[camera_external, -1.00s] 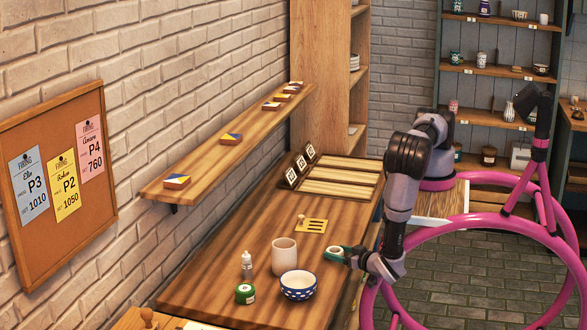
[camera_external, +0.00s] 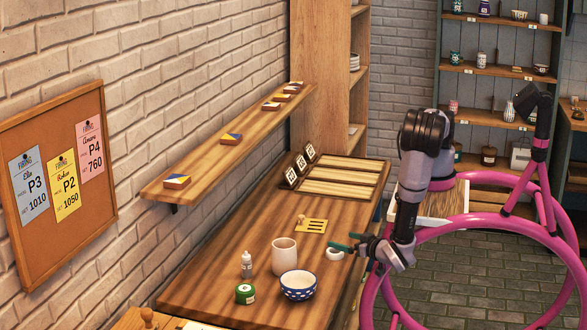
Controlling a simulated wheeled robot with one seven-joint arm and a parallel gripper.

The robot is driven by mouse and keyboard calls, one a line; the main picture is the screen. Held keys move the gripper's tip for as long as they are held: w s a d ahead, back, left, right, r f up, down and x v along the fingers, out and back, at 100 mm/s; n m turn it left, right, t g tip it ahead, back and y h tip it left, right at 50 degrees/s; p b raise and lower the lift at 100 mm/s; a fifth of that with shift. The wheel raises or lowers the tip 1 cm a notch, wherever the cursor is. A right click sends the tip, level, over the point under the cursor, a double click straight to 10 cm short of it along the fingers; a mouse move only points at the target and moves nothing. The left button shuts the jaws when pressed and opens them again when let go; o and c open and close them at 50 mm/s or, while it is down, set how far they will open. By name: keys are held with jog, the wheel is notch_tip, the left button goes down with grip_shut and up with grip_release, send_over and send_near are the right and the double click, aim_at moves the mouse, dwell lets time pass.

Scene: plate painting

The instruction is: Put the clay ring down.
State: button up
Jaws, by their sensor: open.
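The clay ring (camera_external: 334,254) is small and pale. It appears to lie on the wooden table, near the table's right edge. The fingers look clear of the ring, though a small contact cannot be ruled out at this size. The ring's far side is partly hard to make out.
Left of the ring stand a beige cup (camera_external: 284,257), a blue dotted bowl (camera_external: 298,285), a white bottle (camera_external: 246,264) and a green jar (camera_external: 245,294). A yellow slotted piece (camera_external: 312,225) lies behind. The table (camera_external: 215,285) has bare room at the left.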

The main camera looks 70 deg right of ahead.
jog(key=shift+r, duration=1)
